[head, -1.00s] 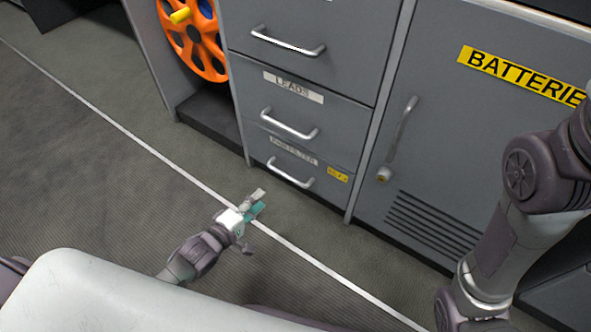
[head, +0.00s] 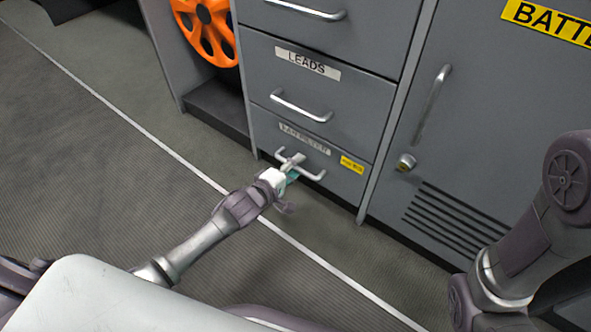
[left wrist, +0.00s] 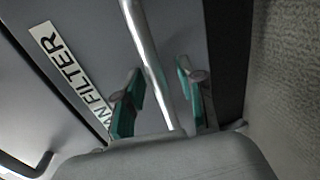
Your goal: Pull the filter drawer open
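The filter drawer (head: 335,172) is the lowest grey drawer of the stack in the head view. It looks closed, flush with the cabinet front. It carries a white label ending in "FILTER" (head: 304,139) and a silver bar handle (head: 314,176). My left gripper (head: 292,167) is at this handle. In the left wrist view the handle bar (left wrist: 150,65) runs between the two green-padded fingers (left wrist: 160,100), with visible gaps on both sides, so the gripper is open around it. My right arm shows at the right of the head view; its gripper is out of view.
The LEADS drawer (head: 322,95) is right above, with its own handle (head: 301,106). A cabinet door marked BATTERIES (head: 470,120) stands to the right. An orange reel (head: 207,28) sits in a recess at left. The floor (head: 130,180) before the drawers is clear.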

